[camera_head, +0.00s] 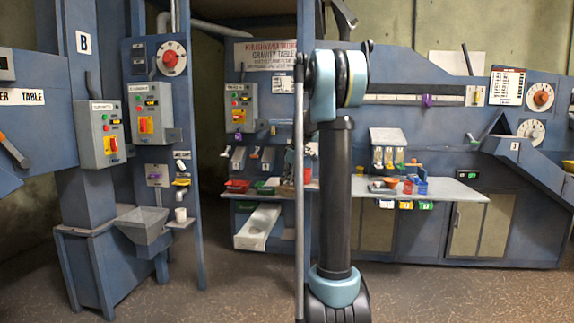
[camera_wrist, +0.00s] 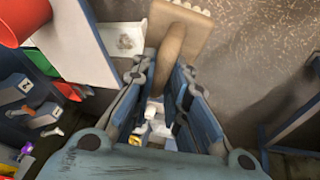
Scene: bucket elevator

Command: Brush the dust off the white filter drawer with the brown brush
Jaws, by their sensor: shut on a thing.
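The white filter drawer (camera_head: 257,226) sticks out low under the bench at centre left in the head view, with a greyish dusty patch inside. Part of it shows in the wrist view (camera_wrist: 124,30), with a grey-brown patch on it. My gripper (camera_wrist: 163,76) is shut on the handle of the brown brush (camera_wrist: 172,45). The broad tan brush head lies beyond the fingertips, to the right of the drawer's visible part. I cannot tell whether it touches the drawer. In the head view my arm hides the gripper and brush.
The grey bench top (camera_head: 430,189) lies above and right of the drawer. A red bin (camera_head: 237,186) and a green bin (camera_head: 265,187) stand above the drawer. A grey hopper (camera_head: 143,224) stands at the left. The floor before the drawer is clear.

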